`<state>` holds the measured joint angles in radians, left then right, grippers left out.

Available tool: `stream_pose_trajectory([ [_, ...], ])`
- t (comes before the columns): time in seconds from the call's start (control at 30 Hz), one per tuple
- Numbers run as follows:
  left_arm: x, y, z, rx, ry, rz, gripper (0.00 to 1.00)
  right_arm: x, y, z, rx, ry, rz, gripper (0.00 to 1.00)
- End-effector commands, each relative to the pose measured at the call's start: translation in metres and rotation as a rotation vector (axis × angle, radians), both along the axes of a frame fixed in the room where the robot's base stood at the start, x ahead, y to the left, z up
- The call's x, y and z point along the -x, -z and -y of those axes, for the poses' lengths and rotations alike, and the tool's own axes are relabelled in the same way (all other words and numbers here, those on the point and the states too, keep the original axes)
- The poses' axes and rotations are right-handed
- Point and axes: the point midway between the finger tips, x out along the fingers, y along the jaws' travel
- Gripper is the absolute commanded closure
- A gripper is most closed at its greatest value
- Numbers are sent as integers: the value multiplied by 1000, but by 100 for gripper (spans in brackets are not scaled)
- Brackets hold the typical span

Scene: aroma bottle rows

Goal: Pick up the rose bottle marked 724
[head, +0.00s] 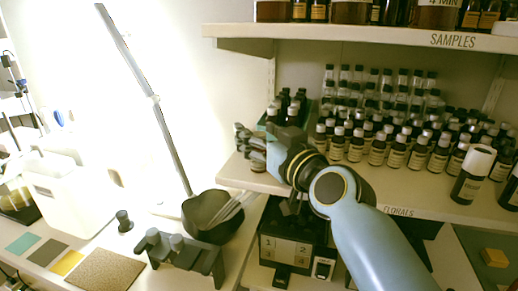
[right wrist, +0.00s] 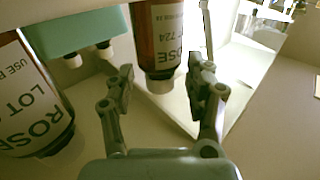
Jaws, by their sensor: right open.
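The rose bottle marked 724 (right wrist: 160,40) is brown with a white label and shows upside down in the right wrist view. My right gripper (right wrist: 158,90) is open, with its fingers on either side of the bottle's cap end; I cannot tell whether they touch it. A second rose bottle (right wrist: 30,105), its label reading LOT and a partly cut number, is outside the fingers at the left. In the head view my right gripper (head: 243,139) is at the left end of the middle shelf, beside a brown bottle (head: 258,160) partly hidden by it. My left gripper is out of view.
A green rack (right wrist: 80,28) with pale-capped bottles is close to the left finger. Several rows of bottles (head: 390,145) fill the FLORALS shelf (head: 400,210) to the right. The SAMPLES shelf (head: 350,36) hangs above. A dark bowl (head: 210,215) stands lower left.

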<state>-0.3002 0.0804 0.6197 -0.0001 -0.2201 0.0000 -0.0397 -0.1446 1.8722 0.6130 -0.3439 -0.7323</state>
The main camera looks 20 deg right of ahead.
Motion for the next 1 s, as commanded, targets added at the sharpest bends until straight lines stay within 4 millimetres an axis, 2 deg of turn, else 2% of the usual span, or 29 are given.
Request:
stream_pose_trajectory([
  [0.2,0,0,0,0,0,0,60,0,1,0,0,0,0,47],
  [0.6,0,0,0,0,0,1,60,0,1,0,0,0,-1,99],
  [1.0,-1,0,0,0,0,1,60,0,3,0,1,-1,-6,100],
])
